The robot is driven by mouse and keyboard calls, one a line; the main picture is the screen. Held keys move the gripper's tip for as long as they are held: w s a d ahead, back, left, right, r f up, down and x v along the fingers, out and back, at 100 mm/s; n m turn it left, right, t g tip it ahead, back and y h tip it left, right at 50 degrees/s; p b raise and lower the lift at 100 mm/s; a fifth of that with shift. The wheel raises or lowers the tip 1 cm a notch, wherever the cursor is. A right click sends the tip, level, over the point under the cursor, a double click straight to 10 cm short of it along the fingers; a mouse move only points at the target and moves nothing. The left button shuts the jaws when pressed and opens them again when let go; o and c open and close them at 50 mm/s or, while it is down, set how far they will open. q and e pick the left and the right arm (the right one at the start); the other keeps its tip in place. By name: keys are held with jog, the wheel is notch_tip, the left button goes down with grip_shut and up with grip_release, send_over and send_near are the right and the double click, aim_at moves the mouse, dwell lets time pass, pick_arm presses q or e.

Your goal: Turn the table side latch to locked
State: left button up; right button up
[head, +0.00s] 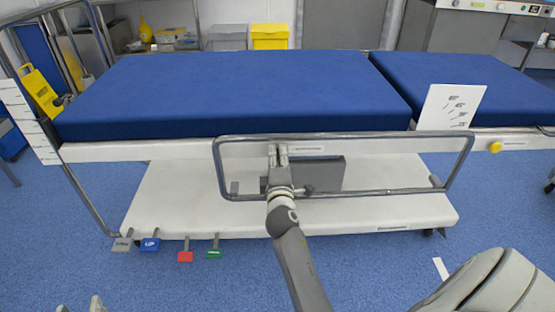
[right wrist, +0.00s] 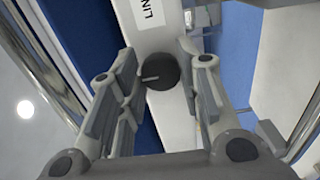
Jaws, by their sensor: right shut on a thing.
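The table side latch shows in the right wrist view as a dark round knob (right wrist: 164,72) with a pale pointer line towards the picture's left. It sits on the table's white side. A white label (right wrist: 150,12) above it in that view reads "UNL", the rest cut off. My right gripper (head: 279,150) reaches the table side at the upper bar of the side rail. Its fingers stand on both sides of the knob, shut on it; in the head view they hide the knob. Pale tips at the bottom left edge look like my left gripper (head: 80,305), mostly out of frame.
The metal side rail (head: 400,191) frames my right gripper. Blue mattresses (head: 230,90) lie on the operating table above. Coloured pedals, one of them red (head: 185,257), stick out at the base (head: 370,215). A white card (head: 450,105) stands at the right.

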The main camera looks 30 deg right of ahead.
jog(key=shift+f, duration=0.1)
dwell(0.3)
jog(key=o, duration=1)
